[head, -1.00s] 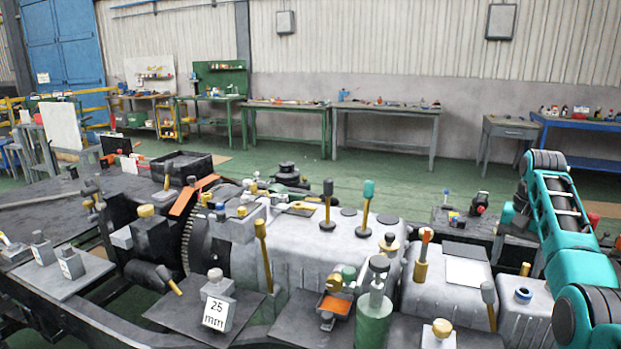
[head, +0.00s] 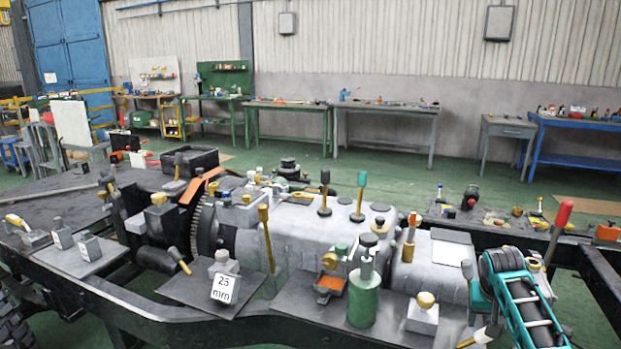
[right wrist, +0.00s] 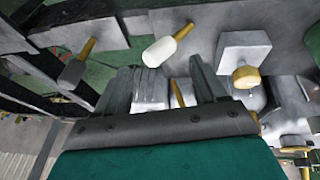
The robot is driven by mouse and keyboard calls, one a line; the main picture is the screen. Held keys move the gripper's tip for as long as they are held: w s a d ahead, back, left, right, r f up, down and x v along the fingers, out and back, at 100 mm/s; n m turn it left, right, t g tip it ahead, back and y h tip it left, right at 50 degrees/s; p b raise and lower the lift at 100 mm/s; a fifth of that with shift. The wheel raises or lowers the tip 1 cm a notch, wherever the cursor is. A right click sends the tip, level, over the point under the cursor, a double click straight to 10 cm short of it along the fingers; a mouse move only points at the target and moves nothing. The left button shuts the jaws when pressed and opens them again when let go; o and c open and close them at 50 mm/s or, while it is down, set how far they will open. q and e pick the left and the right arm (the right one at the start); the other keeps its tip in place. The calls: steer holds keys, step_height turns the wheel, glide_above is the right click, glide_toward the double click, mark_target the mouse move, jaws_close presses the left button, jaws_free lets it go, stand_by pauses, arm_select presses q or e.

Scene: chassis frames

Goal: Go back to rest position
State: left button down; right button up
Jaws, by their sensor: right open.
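My right gripper (right wrist: 160,64) shows in the right wrist view with its two dark fingers spread apart. No held object can be made out between them; a grey ribbed surface (right wrist: 150,88) shows in the gap, and its distance is unclear. A white-headed tool with a yellow handle (right wrist: 168,48) lies beyond the fingertips. A grey block with a yellow knob (right wrist: 243,48) is to their right, and also shows in the head view (head: 422,320). My left gripper is in neither view.
A long chassis with a grey gearbox housing (head: 300,240) fills the foreground. A green cylinder (head: 363,302), a block marked 25 mm (head: 224,287) and upright handled tools stand on it. A red-topped rod (head: 558,230) rises near my right arm. Open green floor (head: 400,178) lies behind.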

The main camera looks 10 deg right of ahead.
steer(key=s+a+f+n+t+y, duration=0.1)
steer(key=s+a+f+n+t, duration=0.15)
steer(key=s+a+f, duration=0.35)
steer(key=s+a+f+n+t, duration=0.2)
steer(key=s+a+f+n, duration=0.15)
steer(key=a+f, duration=0.4)
steer(key=s+a+r+n+t+y, duration=0.2)
steer(key=s+a+r+t+y, duration=0.1)
steer(key=s+a, duration=1.1)
steer(key=shift+a+t+y, duration=0.3)
steer(key=shift+t+y, duration=0.05)
steer(key=shift+y, duration=0.35)
steer(key=shift+s, duration=0.1)
